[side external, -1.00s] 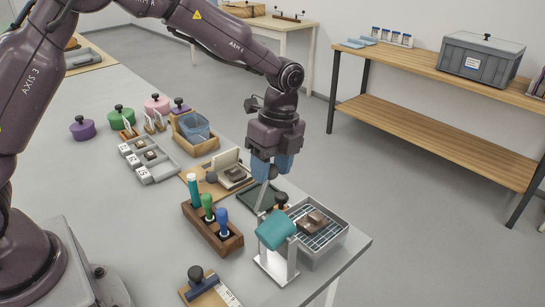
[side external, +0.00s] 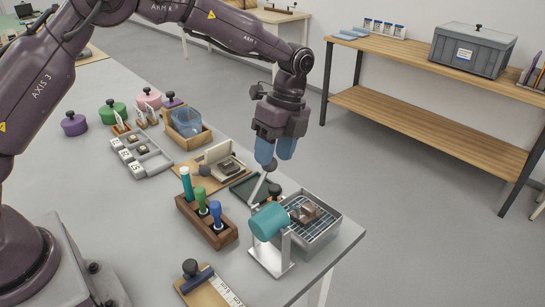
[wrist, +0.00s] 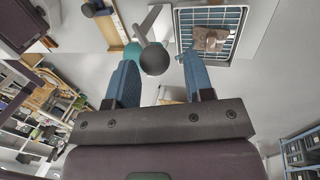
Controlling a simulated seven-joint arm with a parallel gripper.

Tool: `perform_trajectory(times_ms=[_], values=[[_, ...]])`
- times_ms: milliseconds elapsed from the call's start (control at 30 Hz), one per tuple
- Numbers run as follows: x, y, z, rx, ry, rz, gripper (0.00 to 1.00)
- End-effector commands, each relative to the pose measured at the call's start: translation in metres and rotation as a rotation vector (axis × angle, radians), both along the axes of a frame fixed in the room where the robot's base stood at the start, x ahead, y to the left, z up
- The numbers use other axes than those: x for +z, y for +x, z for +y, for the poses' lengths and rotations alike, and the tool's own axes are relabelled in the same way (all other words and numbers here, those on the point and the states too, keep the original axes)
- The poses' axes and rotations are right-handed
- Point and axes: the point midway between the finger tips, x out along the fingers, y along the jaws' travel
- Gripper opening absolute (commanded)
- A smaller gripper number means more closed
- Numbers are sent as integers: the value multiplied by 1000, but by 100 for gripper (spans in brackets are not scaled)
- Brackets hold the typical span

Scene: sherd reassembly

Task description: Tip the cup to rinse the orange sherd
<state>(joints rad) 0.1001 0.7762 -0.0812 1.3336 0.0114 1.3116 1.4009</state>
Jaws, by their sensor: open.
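The teal cup (side external: 268,222) hangs on a white stand (side external: 275,257), lying tilted beside the wire-rack tray (side external: 333,226). A light lever (side external: 257,190) rises from it to a dark ball knob (side external: 271,165). One sherd (side external: 305,212) lies on the rack; it looks brown, and it also shows in the wrist view (wrist: 210,40). My gripper (side external: 276,157) is open, with blue fingertips just above the knob. In the wrist view the knob (wrist: 154,60) sits between and beyond the fingertips, and the cup is partly hidden behind it. Whether water flows cannot be seen.
A wooden block with several coloured-handled tools (side external: 208,222) stands left of the cup. A stamp-like tool and ruler (side external: 205,285) lie in front. The table edge is close right of the rack tray.

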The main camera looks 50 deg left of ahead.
Motion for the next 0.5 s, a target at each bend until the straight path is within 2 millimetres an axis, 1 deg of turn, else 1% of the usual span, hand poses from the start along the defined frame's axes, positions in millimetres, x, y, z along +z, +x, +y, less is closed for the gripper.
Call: perform_trajectory(times_ms=[300, 500], values=[[18, 6, 0, 1, 0, -2, 48], [25, 7, 0, 1, 0, -1, 48]])
